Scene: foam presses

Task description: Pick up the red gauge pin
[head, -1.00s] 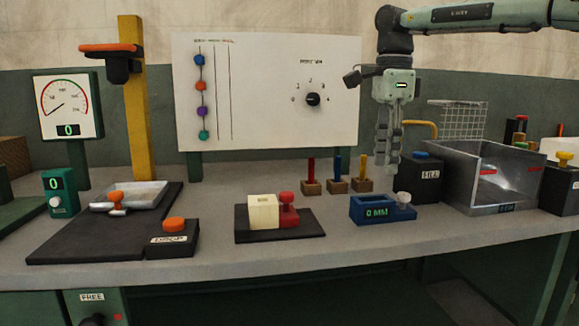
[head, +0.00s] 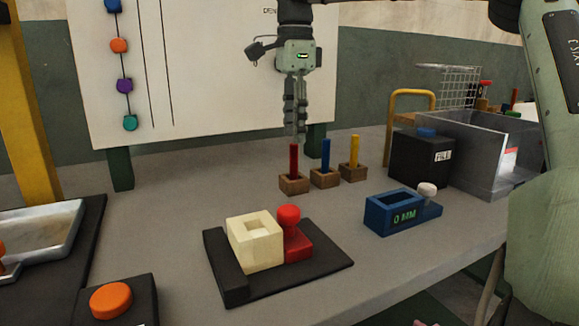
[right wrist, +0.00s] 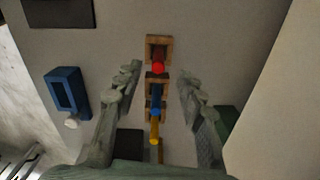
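The red gauge pin (head: 294,160) stands upright in a small wooden block (head: 294,184), leftmost of three in the head view. The blue pin (head: 326,154) and yellow pin (head: 354,149) stand in their own blocks to its right. My right gripper (head: 298,138) points down just above the red pin's top. In the right wrist view its fingers (right wrist: 158,76) are spread, with the red pin's top (right wrist: 158,68) between them in the picture and nothing held. My left gripper is not in view.
A cream block (head: 255,252) and a red clamp (head: 296,250) sit on a black plate in front. A blue gauge marked 0 MM (head: 393,218) stands to the right. Beyond are a black FILL box (head: 418,160) and a clear-walled bin (head: 470,150).

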